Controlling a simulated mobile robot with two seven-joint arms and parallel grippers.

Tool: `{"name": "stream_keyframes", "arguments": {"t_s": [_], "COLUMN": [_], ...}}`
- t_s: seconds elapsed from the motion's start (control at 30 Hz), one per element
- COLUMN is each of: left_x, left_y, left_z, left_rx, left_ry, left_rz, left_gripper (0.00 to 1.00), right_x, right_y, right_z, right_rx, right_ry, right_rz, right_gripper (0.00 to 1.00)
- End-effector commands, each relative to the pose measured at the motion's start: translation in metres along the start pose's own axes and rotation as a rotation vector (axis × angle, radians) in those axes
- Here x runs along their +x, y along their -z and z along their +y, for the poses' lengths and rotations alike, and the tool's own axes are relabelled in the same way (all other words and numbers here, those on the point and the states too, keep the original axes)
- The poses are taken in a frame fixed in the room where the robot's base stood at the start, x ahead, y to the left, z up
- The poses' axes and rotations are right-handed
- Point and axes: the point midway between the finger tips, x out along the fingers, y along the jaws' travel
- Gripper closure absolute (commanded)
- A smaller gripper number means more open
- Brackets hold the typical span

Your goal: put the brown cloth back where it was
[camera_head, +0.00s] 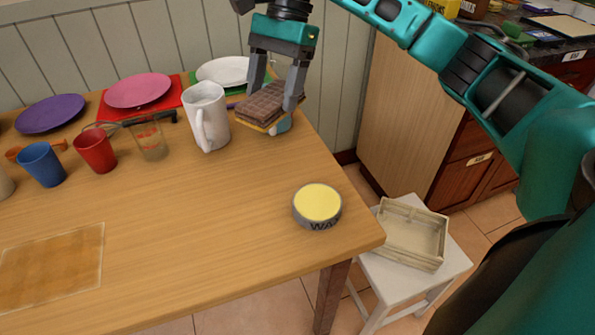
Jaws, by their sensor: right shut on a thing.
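The brown cloth (266,103) is a folded, checked bundle at the back right of the wooden table. My right gripper (274,97) reaches down from above and is shut on it, one finger at each side. A yellow and blue thing (279,127) shows just under the cloth's front edge; most of it is hidden. I cannot tell whether the cloth rests on it or hangs just above it. My left gripper is not in view.
A white mug (206,117) stands close left of the cloth. Cups and plates line the table's back left. A round yellow-topped tin (317,205) stands near the right edge. A tan square (52,266) lies front left. A wooden tray (411,234) sits on a white stool (457,262).

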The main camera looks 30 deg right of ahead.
Motion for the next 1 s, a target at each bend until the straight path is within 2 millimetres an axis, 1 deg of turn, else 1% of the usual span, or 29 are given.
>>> {"name": "stream_keyframes", "arguments": {"t_s": [0.03,0.1,0.2,0.33,0.43,0.47,0.57,0.8,0.9,1.0], "left_x": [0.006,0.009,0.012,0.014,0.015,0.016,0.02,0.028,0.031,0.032], "left_y": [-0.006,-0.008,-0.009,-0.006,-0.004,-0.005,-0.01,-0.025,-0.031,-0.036], "left_z": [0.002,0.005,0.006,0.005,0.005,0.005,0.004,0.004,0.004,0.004], "left_rx": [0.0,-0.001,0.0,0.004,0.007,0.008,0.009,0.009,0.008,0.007], "left_ry": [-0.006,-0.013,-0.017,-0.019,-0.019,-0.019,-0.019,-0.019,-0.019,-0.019], "left_rz": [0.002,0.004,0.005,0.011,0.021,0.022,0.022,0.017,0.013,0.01], "left_gripper": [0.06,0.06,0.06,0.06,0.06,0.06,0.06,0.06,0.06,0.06], "right_x": [-0.004,-0.015,-0.029,-0.039,-0.035,-0.031,-0.009,0.052,0.074,0.09], "right_y": [0.011,0.02,0.03,0.038,0.043,0.045,0.054,0.079,0.088,0.095], "right_z": [0.001,0.002,0.005,0.007,0.009,0.009,0.009,0.009,0.009,0.009], "right_rx": [0.108,0.246,0.398,0.518,0.554,0.558,0.562,0.56,0.559,0.557], "right_ry": [0.048,0.106,0.17,0.217,0.228,0.229,0.226,0.226,0.227,0.228], "right_rz": [-0.001,0.0,0.0,0.001,0.001,0.001,0.002,0.001,0.001,0.001], "right_gripper": [0.56,0.56,0.56,0.56,0.56,0.56,0.56,0.56,0.56,0.56]}}
